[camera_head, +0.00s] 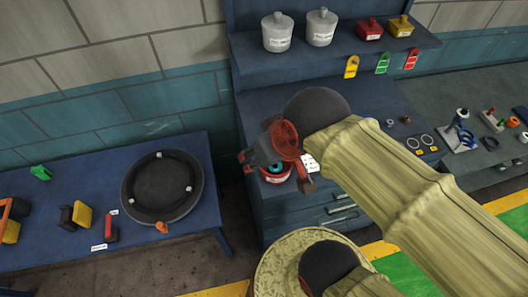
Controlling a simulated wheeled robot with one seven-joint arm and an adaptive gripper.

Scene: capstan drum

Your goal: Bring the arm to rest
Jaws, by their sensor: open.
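My arm, in a yellowish sleeve, reaches in from the lower right of the head view. It ends in a red wrist and my gripper (272,170), dark grey and red, with its fingers apart. The gripper hangs over the front of the blue workbench (290,212), near the gap to the left table. A red round container (276,177) with a teal ring inside shows behind and below the gripper, partly hidden by it. I see nothing held between the fingers, and cannot tell whether they touch the container.
The left blue table (60,195) bears a black round drum (162,188) and several small coloured parts. The bench shelf (345,52) holds two grey canisters and a red and a yellow one. A grey bench (480,150) with small tools stands right. Floor shows between left table and workbench.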

